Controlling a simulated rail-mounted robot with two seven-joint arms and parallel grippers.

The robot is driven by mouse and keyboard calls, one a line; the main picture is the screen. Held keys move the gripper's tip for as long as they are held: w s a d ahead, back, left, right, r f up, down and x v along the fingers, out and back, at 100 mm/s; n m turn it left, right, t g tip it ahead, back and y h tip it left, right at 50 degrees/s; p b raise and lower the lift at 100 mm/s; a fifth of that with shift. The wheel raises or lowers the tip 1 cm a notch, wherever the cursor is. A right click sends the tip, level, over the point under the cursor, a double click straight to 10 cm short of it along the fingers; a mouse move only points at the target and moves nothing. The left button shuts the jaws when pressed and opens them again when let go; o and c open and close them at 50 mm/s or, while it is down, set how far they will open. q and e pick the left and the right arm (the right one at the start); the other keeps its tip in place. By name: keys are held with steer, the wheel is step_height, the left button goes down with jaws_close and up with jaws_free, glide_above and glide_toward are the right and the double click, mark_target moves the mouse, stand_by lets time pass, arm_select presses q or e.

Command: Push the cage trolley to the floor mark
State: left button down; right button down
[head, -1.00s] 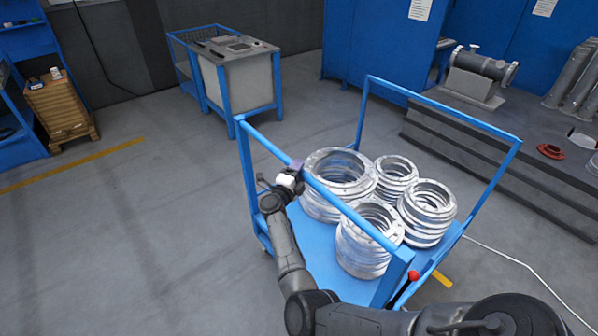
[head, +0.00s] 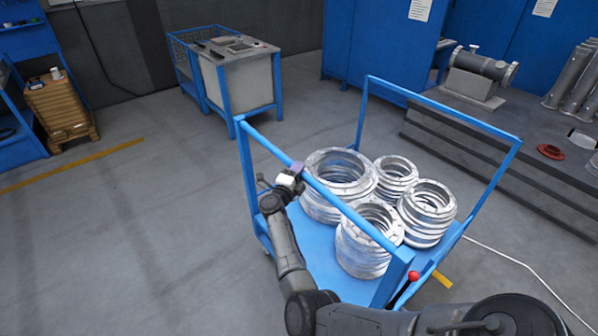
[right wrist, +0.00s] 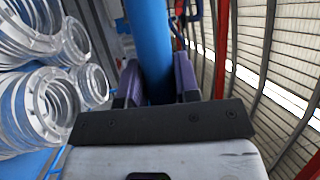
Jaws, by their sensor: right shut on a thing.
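The blue cage trolley (head: 318,245) stands in the middle right of the head view, with several stacks of metal flange rings (head: 340,172) on its deck. My right gripper (head: 295,170) is at the trolley's near left top rail. In the right wrist view the purple fingers of the gripper (right wrist: 158,82) are shut on the blue rail (right wrist: 149,35), one on each side. A yellow floor line (head: 441,279) shows just past the trolley's right side; I cannot tell whether it is the floor mark. My left gripper is not in view.
A blue-framed bin cart (head: 238,82) stands behind the trolley. A stepped grey platform (head: 500,160) with pipe parts lies to the right. A white cable (head: 520,262) runs on the floor at right. Open floor (head: 130,230) lies left, with another yellow line (head: 70,166).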

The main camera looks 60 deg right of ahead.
steer(key=shift+w+a+r, duration=0.1)
steer(key=shift+w+a, duration=0.15)
steer(key=shift+a, duration=0.35)
steer(key=shift+w+a+r, duration=0.1)
steer(key=shift+w+a, duration=0.15)
steer(key=shift+a, duration=0.35)
steer(key=c, duration=1)
jaws_free()
steer(key=shift+w+a+f, duration=0.15)
steer(key=shift+a, duration=0.2)
steer(key=shift+c, duration=0.2)
steer(key=shift+o, duration=0.9)
steer(key=shift+d, duration=0.2)
steer(key=shift+a+f, duration=0.1)
steer(key=shift+a, duration=0.1)
steer(key=a+f, duration=0.2)
steer(key=a, duration=1.1)
steer(key=shift+s+a+f, duration=0.15)
steer(key=shift+s+a, duration=0.15)
steer(key=shift+s, duration=0.1)
